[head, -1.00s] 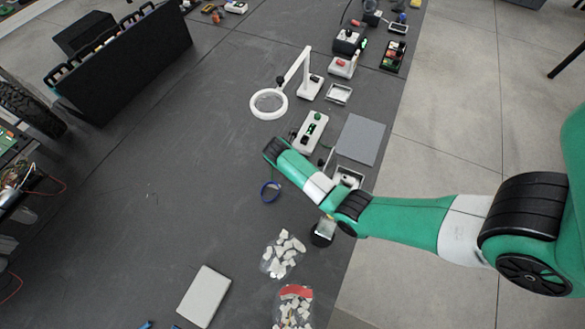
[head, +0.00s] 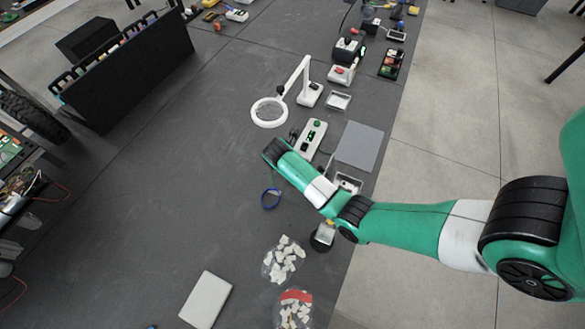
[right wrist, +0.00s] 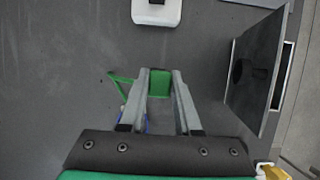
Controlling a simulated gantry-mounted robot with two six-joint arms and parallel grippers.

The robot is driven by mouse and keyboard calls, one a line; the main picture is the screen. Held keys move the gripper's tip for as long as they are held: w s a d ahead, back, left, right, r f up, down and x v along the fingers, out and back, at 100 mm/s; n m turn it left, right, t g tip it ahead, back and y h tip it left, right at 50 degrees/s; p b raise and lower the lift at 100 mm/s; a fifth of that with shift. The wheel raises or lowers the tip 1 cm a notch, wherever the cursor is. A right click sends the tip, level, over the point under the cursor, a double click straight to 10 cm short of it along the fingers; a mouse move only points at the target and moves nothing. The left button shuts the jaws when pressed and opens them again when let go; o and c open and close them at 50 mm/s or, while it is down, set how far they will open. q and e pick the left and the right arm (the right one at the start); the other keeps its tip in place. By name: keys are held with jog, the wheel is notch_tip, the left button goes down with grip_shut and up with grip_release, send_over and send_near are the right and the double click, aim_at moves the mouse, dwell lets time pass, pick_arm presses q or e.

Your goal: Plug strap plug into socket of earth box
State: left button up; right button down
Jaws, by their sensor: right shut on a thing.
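The earth box (head: 313,138) is a pale box with a green light, lying on the dark table in the middle of the head view. A pale box end (right wrist: 157,12) with a black part shows at the top of the right wrist view, ahead of my fingers. My right gripper (right wrist: 158,78) is shut on the green strap plug (right wrist: 159,86), with a green cord looping off to its left. In the head view my right forearm hides the fingers and the plug. The socket opening cannot be made out. A blue strap band (head: 271,198) lies left of my forearm. My left gripper is not in view.
A ring magnifier lamp (head: 269,112) stands beyond the earth box. A dark upright panel (right wrist: 258,70) stands close right of my fingers.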

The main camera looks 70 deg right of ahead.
pick_arm(q)
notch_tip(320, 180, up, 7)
jog(key=p, duration=0.6)
pick_arm(e)
jog(key=s+a+r, duration=0.9)
jog(key=s, duration=0.1)
jog(key=shift+s, duration=0.1)
pick_arm(q)
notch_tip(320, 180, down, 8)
jog(key=b, duration=0.8)
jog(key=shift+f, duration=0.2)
pick_arm(e)
jog(key=w+d+f, duration=0.1)
jog(key=w+d, duration=0.4)
jog(key=d, duration=0.6)
jog(key=w+d+f, duration=0.1)
jog(key=w+d, duration=0.4)
jog(key=d, duration=0.6)
jog(key=shift+w+d+f, duration=0.2)
jog(key=shift+w, duration=0.2)
